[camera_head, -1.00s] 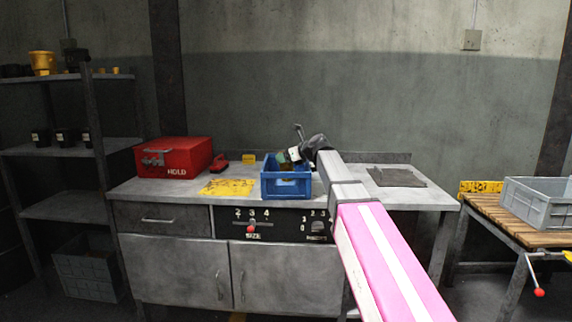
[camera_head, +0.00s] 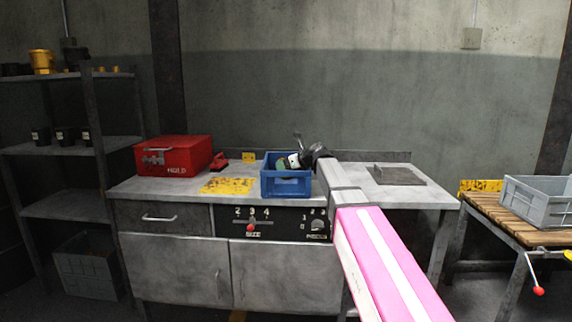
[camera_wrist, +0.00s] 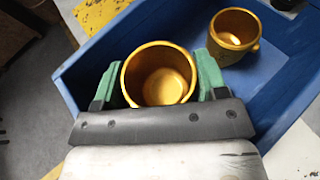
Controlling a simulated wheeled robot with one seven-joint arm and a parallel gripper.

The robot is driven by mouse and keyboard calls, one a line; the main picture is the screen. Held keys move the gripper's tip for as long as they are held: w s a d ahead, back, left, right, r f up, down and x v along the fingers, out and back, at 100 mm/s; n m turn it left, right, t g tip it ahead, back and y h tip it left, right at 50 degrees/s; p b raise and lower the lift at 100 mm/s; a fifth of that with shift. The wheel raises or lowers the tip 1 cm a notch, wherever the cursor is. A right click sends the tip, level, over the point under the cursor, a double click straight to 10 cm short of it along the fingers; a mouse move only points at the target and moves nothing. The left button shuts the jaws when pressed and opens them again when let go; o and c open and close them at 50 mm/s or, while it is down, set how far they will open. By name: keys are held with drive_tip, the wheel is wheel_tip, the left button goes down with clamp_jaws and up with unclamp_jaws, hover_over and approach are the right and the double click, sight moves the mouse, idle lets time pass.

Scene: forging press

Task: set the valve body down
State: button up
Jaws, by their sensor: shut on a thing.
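A gold, cup-shaped valve body (camera_wrist: 160,78) is held between the green finger pads of my gripper (camera_wrist: 158,75), its open mouth facing the wrist camera. In the head view my gripper (camera_head: 284,162) is over the blue bin (camera_head: 286,187) on the workbench; the bin's front wall hides what is below it, and the held body cannot be made out there. In the wrist view a second gold body (camera_wrist: 234,36) stands inside the blue bin (camera_wrist: 290,95), to the right of the held one and apart from it. Whether the held body touches the bin floor cannot be told.
A grey crate (camera_head: 540,200) stands on a wooden table at far right.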

drive_tip(key=o, duration=1.2)
drive_tip(key=shift+r, duration=0.55)
drive_tip(key=v, duration=1.2)
